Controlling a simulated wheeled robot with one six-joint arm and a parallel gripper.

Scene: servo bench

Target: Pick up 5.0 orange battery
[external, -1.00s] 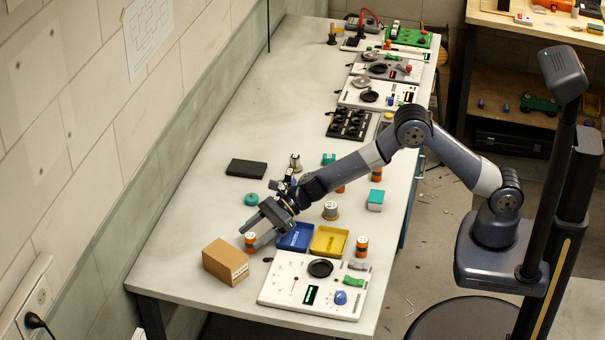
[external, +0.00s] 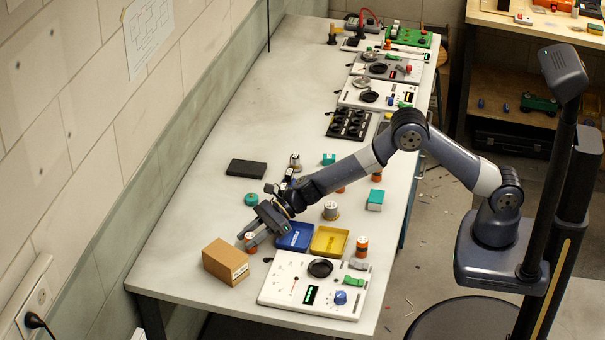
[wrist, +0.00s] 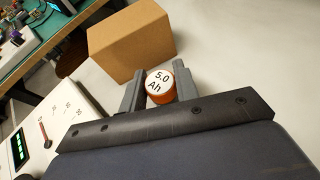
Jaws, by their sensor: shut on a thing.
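The orange battery has a white top marked "5.0 Ah" and stands between my gripper's fingers in the wrist view (wrist: 160,85). In the external view the battery (external: 250,241) is at the near left of the bench, beside a cardboard box. My gripper (external: 247,240) reaches down to it from the upper right. In the wrist view the two grey fingers of my gripper (wrist: 158,92) are shut on the battery, one on each side. The battery's lower part is hidden, and I cannot tell whether it is off the bench.
The cardboard box (external: 226,262) stands close by the battery. A blue tray (external: 295,237) and a yellow tray (external: 329,241) are to the right. A white panel (external: 285,290) with a dial lies in front. Another orange battery (external: 362,246) stands right of the yellow tray.

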